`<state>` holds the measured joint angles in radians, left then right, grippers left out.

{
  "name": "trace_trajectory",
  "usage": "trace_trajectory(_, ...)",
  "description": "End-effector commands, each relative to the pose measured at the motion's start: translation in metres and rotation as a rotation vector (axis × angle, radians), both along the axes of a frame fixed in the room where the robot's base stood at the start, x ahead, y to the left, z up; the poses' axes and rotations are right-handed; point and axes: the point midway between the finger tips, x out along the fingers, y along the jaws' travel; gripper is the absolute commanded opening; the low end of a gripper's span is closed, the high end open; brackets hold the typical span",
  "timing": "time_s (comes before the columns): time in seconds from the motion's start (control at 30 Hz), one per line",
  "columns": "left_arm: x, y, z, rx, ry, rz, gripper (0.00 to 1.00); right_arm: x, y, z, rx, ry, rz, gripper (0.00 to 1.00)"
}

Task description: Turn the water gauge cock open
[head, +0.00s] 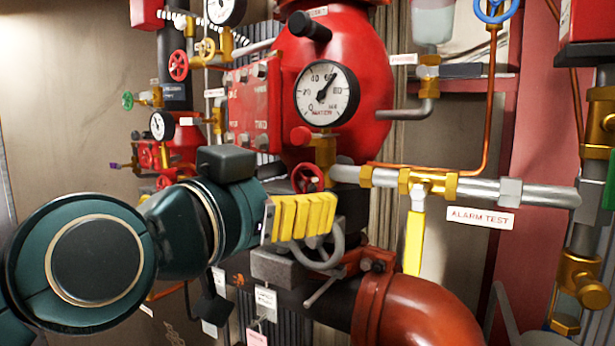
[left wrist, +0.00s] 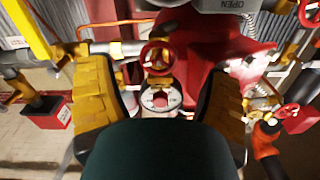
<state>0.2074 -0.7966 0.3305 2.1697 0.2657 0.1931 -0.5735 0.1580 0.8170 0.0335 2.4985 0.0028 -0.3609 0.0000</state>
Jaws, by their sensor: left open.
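The white round water gauge (head: 327,94) faces me in front of the red valve body in the head view. A small red handwheel (head: 308,178) is lower, just above my left gripper (head: 318,214). In the left wrist view my left gripper (left wrist: 160,100) is open, with yellow ribbed pads on both sides. A red handwheel (left wrist: 156,56) and a round white-faced part (left wrist: 160,97) show between the pads. I cannot tell which part is the cock. No right gripper shows.
A yellow lever (head: 414,240) hangs from the brass valve beside the ALARM TEST label (head: 481,218). A red-brown pipe elbow (head: 420,305) is below. Pipes crowd the right side.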

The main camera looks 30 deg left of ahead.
Motion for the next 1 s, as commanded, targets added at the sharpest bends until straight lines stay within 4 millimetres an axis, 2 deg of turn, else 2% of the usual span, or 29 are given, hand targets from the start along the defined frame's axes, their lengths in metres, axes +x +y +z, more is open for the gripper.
trace_trajectory(0.1, 0.021, -0.002, 0.0, -0.002, 0.003, -0.001, 0.79, 0.0, 0.0, 0.005, 0.0, 0.0, 0.001, 0.47)
trace_trajectory(0.3, 0.041, -0.003, 0.001, 0.0, 0.001, -0.001, 0.79, 0.0, 0.0, 0.008, 0.001, 0.0, 0.001, 0.47)
trace_trajectory(0.7, 0.047, -0.004, 0.0, 0.0, -0.001, 0.0, 0.79, 0.0, 0.0, 0.008, 0.001, 0.0, 0.002, 0.47)
trace_trajectory(0.73, 0.047, -0.004, 0.0, 0.0, -0.001, 0.0, 0.76, 0.0, 0.0, 0.008, 0.001, 0.0, 0.002, 0.47)
trace_trajectory(0.87, 0.047, -0.004, 0.0, 0.0, -0.001, 0.0, 0.31, 0.0, 0.0, 0.008, 0.001, 0.0, 0.001, 0.47)
trace_trajectory(0.9, 0.047, -0.004, 0.0, 0.0, -0.001, 0.0, 0.17, 0.0, 0.0, 0.008, 0.001, 0.0, 0.001, 0.47)
trace_trajectory(0.93, 0.047, -0.004, 0.0, 0.0, -0.001, 0.0, 0.11, 0.0, 0.0, 0.008, 0.001, 0.0, 0.001, 0.47)
trace_trajectory(1.0, 0.047, -0.004, 0.0, 0.0, -0.001, 0.0, 0.11, 0.0, 0.0, 0.008, 0.001, 0.0, 0.001, 0.47)
